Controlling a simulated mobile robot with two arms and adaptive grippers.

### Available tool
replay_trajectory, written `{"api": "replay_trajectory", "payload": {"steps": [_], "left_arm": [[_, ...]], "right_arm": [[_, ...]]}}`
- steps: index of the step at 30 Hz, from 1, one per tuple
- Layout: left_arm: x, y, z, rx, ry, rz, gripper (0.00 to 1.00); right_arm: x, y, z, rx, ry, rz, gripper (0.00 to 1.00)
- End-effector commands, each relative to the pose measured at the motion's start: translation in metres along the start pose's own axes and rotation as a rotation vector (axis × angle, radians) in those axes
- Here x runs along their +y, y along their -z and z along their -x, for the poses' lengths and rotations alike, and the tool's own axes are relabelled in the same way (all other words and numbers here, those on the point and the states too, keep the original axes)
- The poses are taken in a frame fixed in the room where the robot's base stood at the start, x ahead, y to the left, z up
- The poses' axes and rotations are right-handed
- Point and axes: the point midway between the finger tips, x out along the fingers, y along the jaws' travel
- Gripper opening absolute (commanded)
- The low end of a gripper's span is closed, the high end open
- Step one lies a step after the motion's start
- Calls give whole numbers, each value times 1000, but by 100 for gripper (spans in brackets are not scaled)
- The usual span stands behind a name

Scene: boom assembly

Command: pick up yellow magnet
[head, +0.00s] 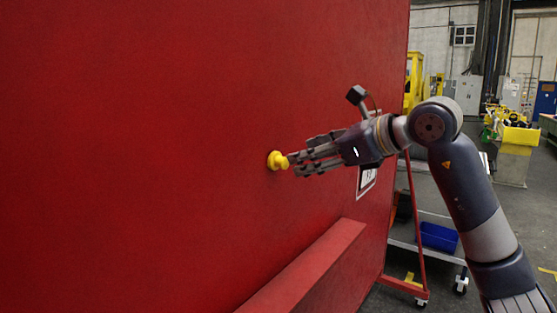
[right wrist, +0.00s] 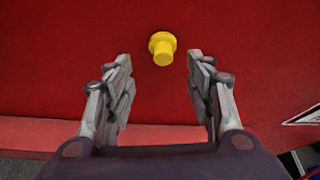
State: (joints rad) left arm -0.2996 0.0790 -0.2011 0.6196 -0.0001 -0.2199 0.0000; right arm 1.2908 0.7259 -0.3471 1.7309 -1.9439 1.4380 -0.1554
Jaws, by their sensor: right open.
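The yellow magnet (head: 277,160) is a small knob stuck on the large red panel (head: 150,150). In the right wrist view the magnet (right wrist: 162,48) shows beyond the fingertips, roughly midway between them. My right gripper (head: 291,164) is open, and its fingers point at the magnet from the right in the head view. In the right wrist view the gripper (right wrist: 160,68) has nothing between its fingers. Whether a fingertip touches the magnet I cannot tell. My left gripper is not in view.
A red ledge (head: 310,265) sticks out from the panel below my right gripper. A white sign (head: 367,180) is on the panel near its right edge. A cart with a blue bin (head: 438,237) stands behind my right arm. Yellow equipment (head: 515,133) is farther back.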

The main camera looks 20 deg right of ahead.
Motion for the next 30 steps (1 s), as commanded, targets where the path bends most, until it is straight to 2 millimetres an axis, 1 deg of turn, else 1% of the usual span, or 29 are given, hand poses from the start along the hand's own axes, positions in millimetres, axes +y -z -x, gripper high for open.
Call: {"api": "replay_trajectory", "payload": {"steps": [1,3,8,13,16,20,26,29,30], "left_arm": [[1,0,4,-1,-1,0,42],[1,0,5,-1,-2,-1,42],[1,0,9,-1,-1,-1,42],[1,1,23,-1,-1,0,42],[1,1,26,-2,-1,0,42],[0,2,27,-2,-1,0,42],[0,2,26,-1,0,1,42],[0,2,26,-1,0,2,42],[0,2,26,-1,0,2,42]], "right_arm": [[0,-2,-7,0,-2,-1,49],[0,-1,-15,0,-3,0,49],[-1,-2,-26,-1,-3,-2,49],[-5,-2,-51,0,-5,-3,49],[-5,-1,-64,-2,-4,-2,49],[-4,0,-72,-2,-3,0,49],[-4,1,-73,-2,-2,1,49],[-4,1,-73,-2,-2,1,29],[-4,1,-73,-3,-2,0,20]]}}
